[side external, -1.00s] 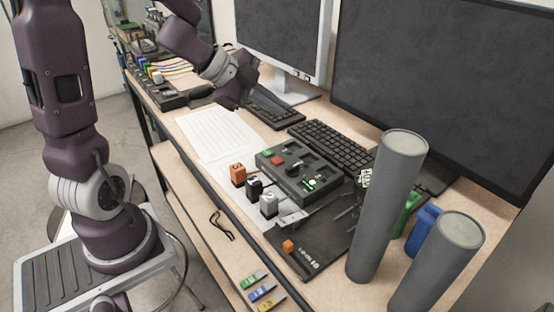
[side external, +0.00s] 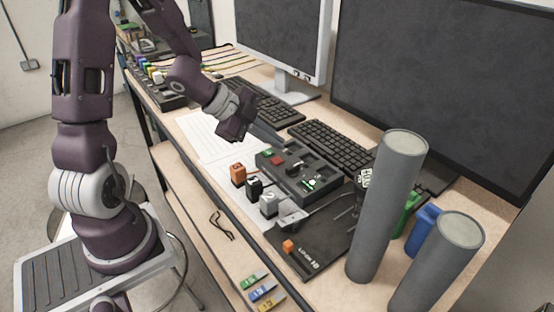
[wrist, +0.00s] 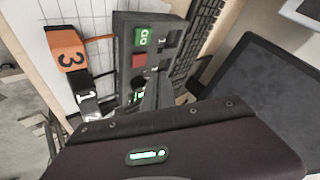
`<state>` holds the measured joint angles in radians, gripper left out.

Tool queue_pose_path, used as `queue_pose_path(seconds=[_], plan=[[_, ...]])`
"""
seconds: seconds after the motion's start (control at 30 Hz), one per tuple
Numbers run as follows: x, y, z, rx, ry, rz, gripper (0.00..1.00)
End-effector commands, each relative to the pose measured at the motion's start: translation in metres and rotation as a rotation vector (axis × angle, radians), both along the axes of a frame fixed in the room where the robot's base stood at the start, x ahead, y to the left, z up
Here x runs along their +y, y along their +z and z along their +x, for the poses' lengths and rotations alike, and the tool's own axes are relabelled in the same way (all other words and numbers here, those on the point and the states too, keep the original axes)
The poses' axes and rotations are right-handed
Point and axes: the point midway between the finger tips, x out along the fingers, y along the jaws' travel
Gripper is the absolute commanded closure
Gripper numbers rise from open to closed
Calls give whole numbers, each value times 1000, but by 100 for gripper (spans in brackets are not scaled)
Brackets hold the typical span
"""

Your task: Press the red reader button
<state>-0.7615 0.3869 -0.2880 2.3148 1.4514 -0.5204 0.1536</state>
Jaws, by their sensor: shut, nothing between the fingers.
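The red button (side external: 277,160) sits on top of the dark grey reader box (side external: 310,193), near its left end, next to a green button. In the wrist view the red button (wrist: 139,61) shows just below a green-labelled button (wrist: 143,38). My gripper (side external: 239,136) is shut and empty. It hangs above the paper, to the left of the reader box and apart from it. In the wrist view my gripper (wrist: 152,90) covers the lower part of the box.
An orange numbered block (side external: 238,174), a black block (side external: 254,187) and a grey block (side external: 269,203) stand in front of the box. A keyboard (side external: 332,147) lies behind it. Two tall grey cylinders (side external: 387,205) stand to the right. Lined paper (side external: 203,131) lies flat on the left.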

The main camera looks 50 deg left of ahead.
Motion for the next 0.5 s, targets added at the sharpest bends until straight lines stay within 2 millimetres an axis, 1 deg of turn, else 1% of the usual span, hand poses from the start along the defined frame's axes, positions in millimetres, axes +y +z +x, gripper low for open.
queue_pose_path(seconds=[0.03, 0.2, 0.5], plan=[[0, -6, -1, 3, 1, -4, 100], [0, -17, 0, 0, -1, 1, 100], [0, -20, 0, -1, -1, 4, 100]])
